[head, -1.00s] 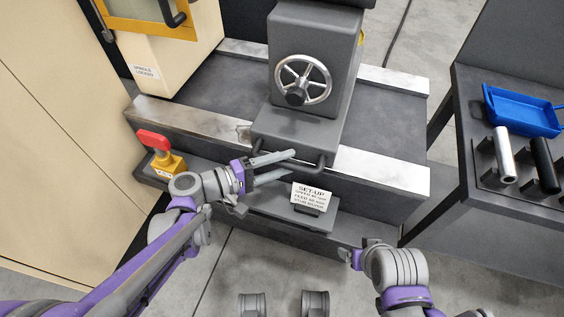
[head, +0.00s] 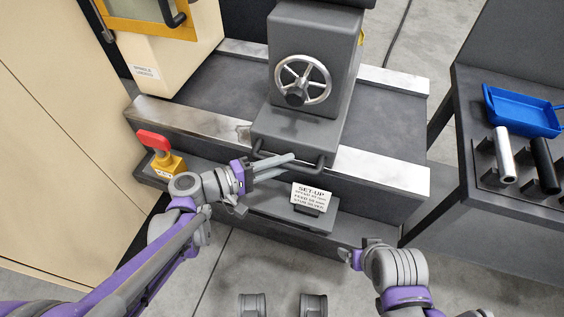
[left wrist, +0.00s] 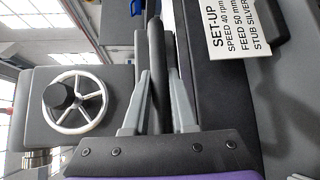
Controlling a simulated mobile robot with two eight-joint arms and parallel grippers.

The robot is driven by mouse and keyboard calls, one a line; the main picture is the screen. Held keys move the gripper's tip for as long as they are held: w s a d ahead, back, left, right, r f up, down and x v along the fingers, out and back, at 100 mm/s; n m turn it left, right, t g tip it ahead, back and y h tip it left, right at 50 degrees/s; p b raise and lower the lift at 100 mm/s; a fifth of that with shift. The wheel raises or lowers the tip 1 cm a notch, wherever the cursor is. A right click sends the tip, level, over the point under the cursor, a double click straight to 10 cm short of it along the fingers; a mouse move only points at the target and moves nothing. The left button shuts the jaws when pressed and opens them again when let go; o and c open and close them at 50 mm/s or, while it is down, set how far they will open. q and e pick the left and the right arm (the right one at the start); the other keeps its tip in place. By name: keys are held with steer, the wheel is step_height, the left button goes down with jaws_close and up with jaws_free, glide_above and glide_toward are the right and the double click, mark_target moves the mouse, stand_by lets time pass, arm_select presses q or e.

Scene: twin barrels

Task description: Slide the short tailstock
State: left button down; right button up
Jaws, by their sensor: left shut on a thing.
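The short tailstock (head: 312,75) is a dark grey block with a silver handwheel (head: 303,80), standing on the machine bed. A dark bar handle (head: 309,163) sticks out low on its front. My left gripper (head: 284,171) is shut on this handle, one finger above it and one below in the head view. In the left wrist view the handle (left wrist: 156,62) runs between the two grey fingers, and the handwheel (left wrist: 76,102) shows at the left. My right gripper (head: 354,258) shows only in part at the lower right, apart from the machine; its fingers are hidden.
A set-up card (head: 311,195) stands just below my left fingers. A red-handled yellow switch (head: 160,153) is left of my left gripper. A table at the right bears a blue tray (head: 520,112) and a rack with silver and black cylinders. Bare bed lies both sides of the tailstock.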

stand_by(0.8)
arm_select(q)
steer(key=shift+s+d, duration=0.25)
steer(key=shift+d, duration=0.25)
steer(key=s+d, duration=0.2)
steer(key=d, duration=0.6)
steer(key=s+d, duration=0.3)
steer(key=d, duration=0.5)
steer(key=shift+s, duration=0.1)
steer(key=c, duration=0.7)
jaws_free()
steer(key=shift+d, duration=0.15)
steer(key=shift+c, duration=0.2)
steer(key=shift+a+p, duration=0.25)
steer(key=shift+p, duration=0.05)
